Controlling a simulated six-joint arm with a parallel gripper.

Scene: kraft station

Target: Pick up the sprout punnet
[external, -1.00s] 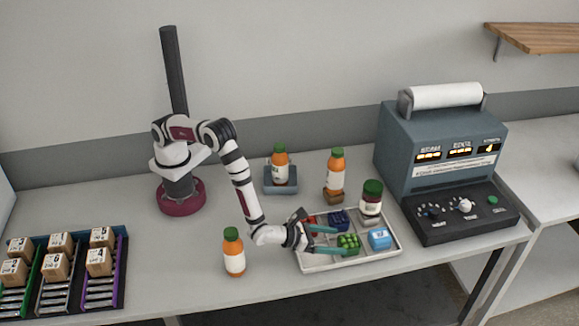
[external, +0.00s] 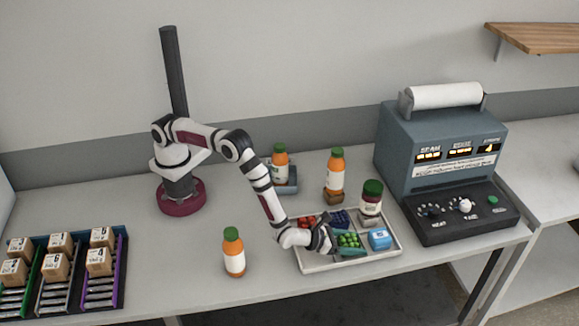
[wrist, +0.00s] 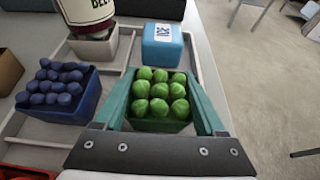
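The sprout punnet (external: 349,241) is a small green tub of round green sprouts in the pale divided tray (external: 318,265). In the wrist view the punnet (wrist: 160,100) sits upright between the teal fingers of my gripper (wrist: 160,76). One finger is along its left side and one along its right, spread wide. No clear grip on the punnet shows, and small gaps at its sides are hard to judge. In the external view my gripper (external: 350,243) is low over the tray, its fingers partly hiding the punnet.
A blue punnet of dark blue fruit (wrist: 58,88) is left of the sprouts. A light blue box (wrist: 163,46) is beyond them. A green-lidded jar (external: 371,197) stands at the tray's back. A red punnet (external: 307,222) and orange bottle (external: 234,254) are left of the gripper.

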